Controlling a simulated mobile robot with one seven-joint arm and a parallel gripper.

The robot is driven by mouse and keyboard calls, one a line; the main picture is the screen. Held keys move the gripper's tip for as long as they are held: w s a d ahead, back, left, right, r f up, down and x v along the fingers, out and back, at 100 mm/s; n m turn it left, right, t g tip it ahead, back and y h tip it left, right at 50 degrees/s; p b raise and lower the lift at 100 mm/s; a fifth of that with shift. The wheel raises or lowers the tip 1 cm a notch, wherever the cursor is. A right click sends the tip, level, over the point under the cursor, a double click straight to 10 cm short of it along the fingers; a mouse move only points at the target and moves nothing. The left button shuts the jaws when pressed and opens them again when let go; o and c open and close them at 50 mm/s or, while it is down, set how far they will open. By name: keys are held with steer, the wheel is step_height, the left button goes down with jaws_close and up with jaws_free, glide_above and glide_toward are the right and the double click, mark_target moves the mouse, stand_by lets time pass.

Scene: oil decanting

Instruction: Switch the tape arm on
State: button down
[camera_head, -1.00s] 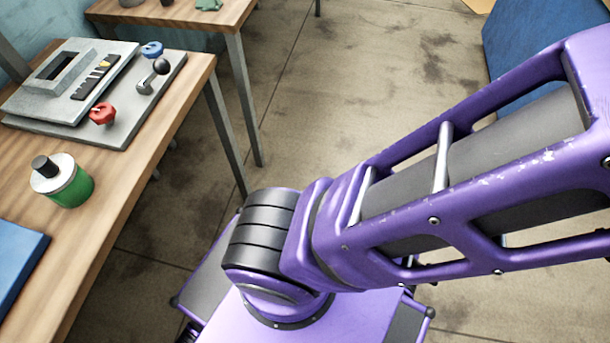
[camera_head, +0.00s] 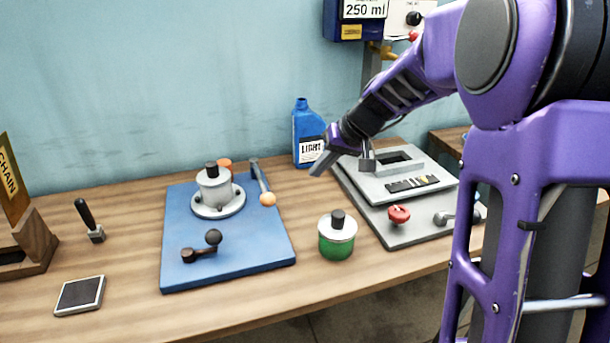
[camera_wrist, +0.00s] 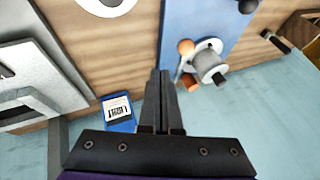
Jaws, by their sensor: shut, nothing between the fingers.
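No part is marked as the tape arm, so I cannot tell for certain which it is. A grey lever with an orange ball (camera_head: 268,199) stands at the right back of a blue board (camera_head: 180,268). A crank with a black ball (camera_head: 213,237) is at the board's front. A grey machine (camera_head: 395,232) to the right carries a red knob (camera_head: 399,214) and a short lever (camera_head: 443,217). My gripper (camera_head: 318,166) is shut and empty, above the table between board and machine. In the wrist view its fingers (camera_wrist: 160,95) are together, and the orange ball (camera_wrist: 185,47) shows beside them.
A blue bottle (camera_head: 308,135) stands near the wall behind my gripper. A green jar (camera_head: 337,238) stands between board and machine. A grey pot (camera_head: 213,186) sits on the board. Bare wood lies along the table's front.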

steer(key=w+a+f, duration=0.2)
steer(key=a+f, duration=0.6)
steer(key=shift+w, duration=0.25)
